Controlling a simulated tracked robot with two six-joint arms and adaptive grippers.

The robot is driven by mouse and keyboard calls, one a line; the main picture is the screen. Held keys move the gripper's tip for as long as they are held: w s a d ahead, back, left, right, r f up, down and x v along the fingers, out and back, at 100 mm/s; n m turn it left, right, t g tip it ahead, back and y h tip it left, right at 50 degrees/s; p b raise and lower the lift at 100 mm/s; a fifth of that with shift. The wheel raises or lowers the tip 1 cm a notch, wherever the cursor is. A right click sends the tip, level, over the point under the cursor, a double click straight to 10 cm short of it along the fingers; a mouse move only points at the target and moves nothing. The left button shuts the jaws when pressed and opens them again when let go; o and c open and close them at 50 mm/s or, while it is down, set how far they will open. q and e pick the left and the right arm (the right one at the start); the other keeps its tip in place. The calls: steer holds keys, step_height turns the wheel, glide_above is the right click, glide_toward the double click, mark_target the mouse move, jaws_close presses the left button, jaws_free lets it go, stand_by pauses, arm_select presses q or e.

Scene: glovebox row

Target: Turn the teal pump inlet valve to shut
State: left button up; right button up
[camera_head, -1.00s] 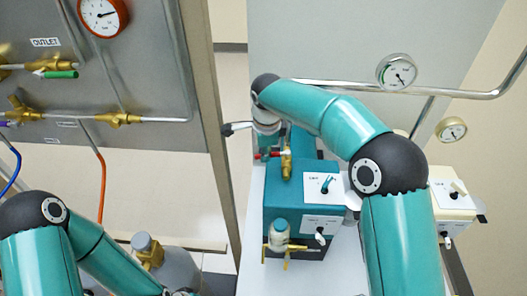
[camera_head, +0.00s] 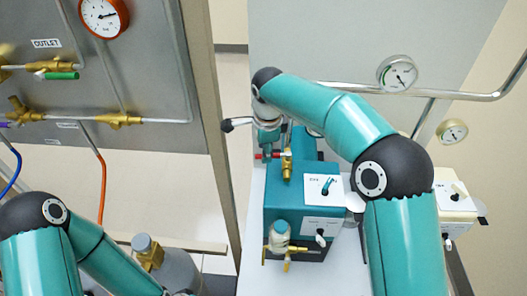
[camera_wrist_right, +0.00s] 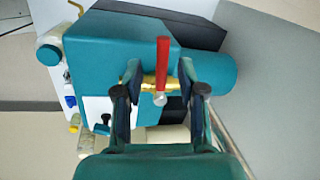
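The teal pump (camera_head: 292,208) stands on a white surface in the middle of the head view. At its back, a brass valve (camera_head: 287,168) carries a red lever (camera_head: 262,156) that points left. In the right wrist view the red lever (camera_wrist_right: 162,62) runs up and down, across the brass valve body (camera_wrist_right: 150,83). My right gripper (camera_wrist_right: 160,72) is open, with one finger on each side of the lever and gaps between. In the head view this gripper (camera_head: 268,146) is partly hidden by its own wrist. My left arm shows at lower left; its gripper is out of frame.
A cream pump (camera_head: 452,200) stands to the right behind my right arm. A metal pipe (camera_head: 450,92) with gauges runs behind.

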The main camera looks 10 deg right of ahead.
step_height(320, 180, up, 10)
steer(key=s, duration=0.2)
steer(key=shift+f, duration=0.1)
steer(key=shift+c, duration=0.2)
